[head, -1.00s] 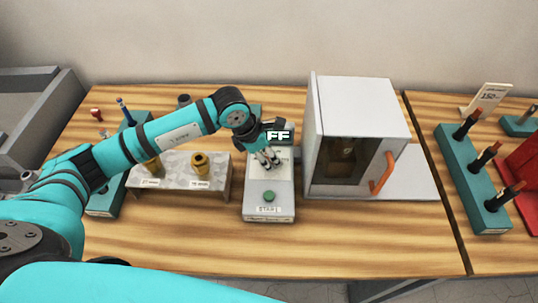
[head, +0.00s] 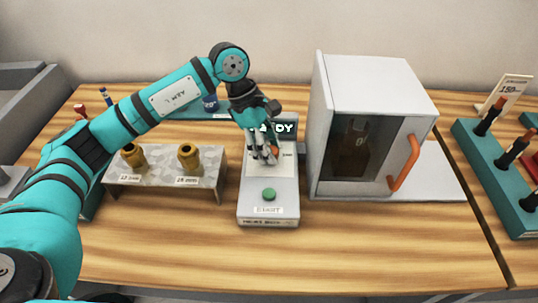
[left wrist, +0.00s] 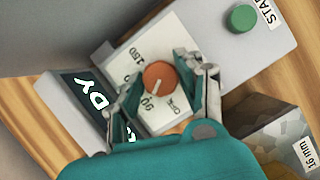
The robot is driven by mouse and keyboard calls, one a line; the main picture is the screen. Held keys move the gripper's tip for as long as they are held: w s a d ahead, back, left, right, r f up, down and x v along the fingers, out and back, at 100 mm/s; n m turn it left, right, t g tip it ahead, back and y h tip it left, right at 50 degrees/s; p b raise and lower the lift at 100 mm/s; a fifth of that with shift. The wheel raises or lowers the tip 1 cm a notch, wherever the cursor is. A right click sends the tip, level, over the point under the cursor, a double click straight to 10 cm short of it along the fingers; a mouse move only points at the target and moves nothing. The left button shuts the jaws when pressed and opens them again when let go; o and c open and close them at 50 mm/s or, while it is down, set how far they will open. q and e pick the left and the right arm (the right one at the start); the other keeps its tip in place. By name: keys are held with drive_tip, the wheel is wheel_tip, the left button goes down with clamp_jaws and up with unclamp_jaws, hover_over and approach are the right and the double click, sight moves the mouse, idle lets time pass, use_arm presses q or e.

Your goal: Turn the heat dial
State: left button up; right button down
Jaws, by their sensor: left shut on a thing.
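The heat dial is a round orange knob (left wrist: 160,78) with a pale pointer line, seen in the left wrist view on a white plate marked 90, 150 and OFF. It sits on a grey control box (head: 268,208) with a green button (head: 268,194) and a small display (head: 282,128) whose visible letters end in "DY". My left gripper (head: 265,155) is over the box from above. In the left wrist view its fingers (left wrist: 162,88) are on both sides of the knob, shut on it. In the head view the gripper hides the dial. My right gripper is not in view.
A white cabinet (head: 378,88) with an orange handle (head: 404,163) stands right of the box. A grey stand (head: 165,178) with two brass bushings is to the left. A teal rack (head: 490,165) with tools is at far right. The table front is clear.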

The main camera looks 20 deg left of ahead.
use_arm(q)
drive_tip(key=shift+m+b, duration=0.45)
drive_tip(key=shift+m, duration=0.05)
drive_tip(key=o, duration=1.1)
drive_tip(key=shift+o, duration=0.3)
drive_tip(key=shift+a+r, duration=0.1)
drive_tip(key=shift+r, duration=0.05)
drive_tip(key=v, duration=1.1)
drive_tip(key=shift+w+r, duration=0.25)
drive_tip(key=shift+r, duration=0.15)
